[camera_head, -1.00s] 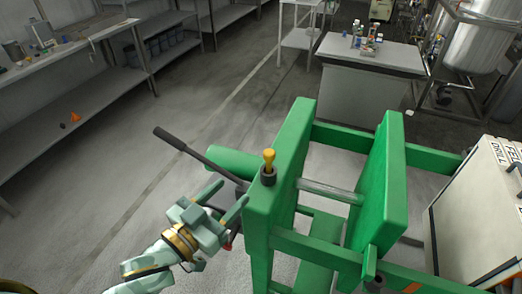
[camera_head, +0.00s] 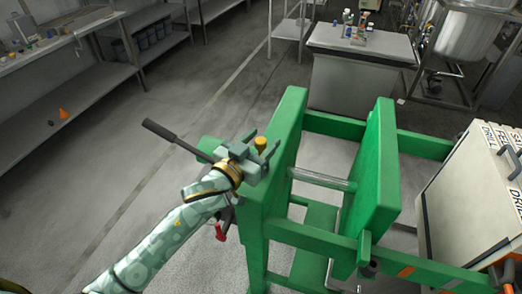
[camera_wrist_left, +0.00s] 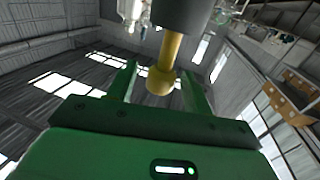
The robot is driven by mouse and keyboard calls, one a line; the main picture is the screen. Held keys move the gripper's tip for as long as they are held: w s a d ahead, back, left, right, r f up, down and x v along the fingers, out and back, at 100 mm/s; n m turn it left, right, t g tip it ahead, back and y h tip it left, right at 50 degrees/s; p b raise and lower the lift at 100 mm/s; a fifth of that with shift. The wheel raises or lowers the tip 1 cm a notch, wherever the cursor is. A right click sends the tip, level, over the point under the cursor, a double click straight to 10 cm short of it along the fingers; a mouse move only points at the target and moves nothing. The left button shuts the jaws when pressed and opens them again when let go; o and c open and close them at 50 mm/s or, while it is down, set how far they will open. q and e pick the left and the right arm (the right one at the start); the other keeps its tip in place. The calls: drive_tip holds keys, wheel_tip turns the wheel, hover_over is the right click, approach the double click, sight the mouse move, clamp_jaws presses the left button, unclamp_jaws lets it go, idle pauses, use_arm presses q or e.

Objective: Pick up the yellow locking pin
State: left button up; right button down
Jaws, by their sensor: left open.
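The yellow locking pin (camera_head: 261,142) stands upright at the top of the near green upright plate (camera_head: 290,120). My left gripper (camera_head: 257,154) is open beside it in the head view and partly covers its lower part. In the left wrist view the pin's yellow shaft and rounded knob (camera_wrist_left: 161,82) come down from a dark collar (camera_wrist_left: 182,14). The knob appears between the two fingers of my left gripper (camera_wrist_left: 158,74), with gaps showing on both sides. My right gripper is not in view.
A black lever handle (camera_head: 172,136) sticks out left of the green frame, close to my left gripper. A second green plate (camera_head: 378,165) stands to the right. A pale cabinet (camera_head: 470,205) is at the far right. A grey table (camera_head: 362,70) stands behind.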

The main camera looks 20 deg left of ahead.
use_arm(q)
drive_tip(key=shift+w, duration=0.15)
drive_tip(key=shift+c, duration=0.3)
drive_tip(key=c, duration=1)
drive_tip(key=shift+r, duration=0.15)
